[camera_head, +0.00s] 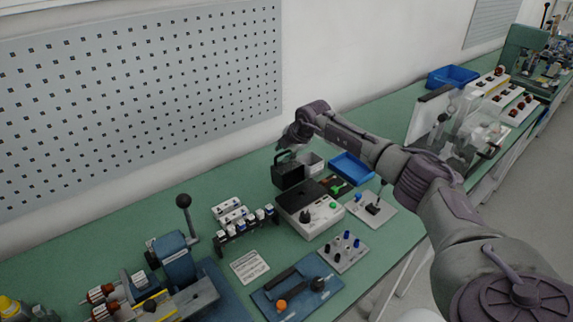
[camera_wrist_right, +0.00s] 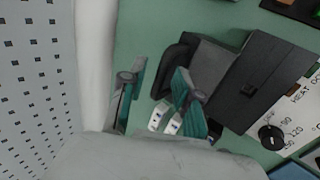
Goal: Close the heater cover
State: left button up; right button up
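The heater unit (camera_head: 318,215) is a pale box with a knob and a green button on the bench. Its black cover (camera_head: 288,173), with a handle on top, stands at the unit's back left and looks raised. My left gripper is not in view.
A blue tray (camera_head: 352,168) and a plate with a lever (camera_head: 372,208) lie right of the heater. A terminal board (camera_head: 343,252) is in front; a blue lever press (camera_head: 175,258) stands left. The perforated wall panel (camera_head: 140,90) rises behind the bench.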

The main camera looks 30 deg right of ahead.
jog(key=shift+c, duration=0.6)
jog(key=shift+s+r, duration=0.1)
grip_shut()
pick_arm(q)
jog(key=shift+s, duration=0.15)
pick_arm(e)
jog(key=shift+s+r, duration=0.1)
jog(key=s+p, duration=0.1)
jog(key=s+r+p, duration=0.1)
jog(key=p, duration=0.1)
jog(key=shift+s+d, duration=0.1)
jog(key=shift+s, duration=0.25)
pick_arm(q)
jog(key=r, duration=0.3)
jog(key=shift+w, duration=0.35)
pick_arm(e)
jog(key=shift+f, duration=0.1)
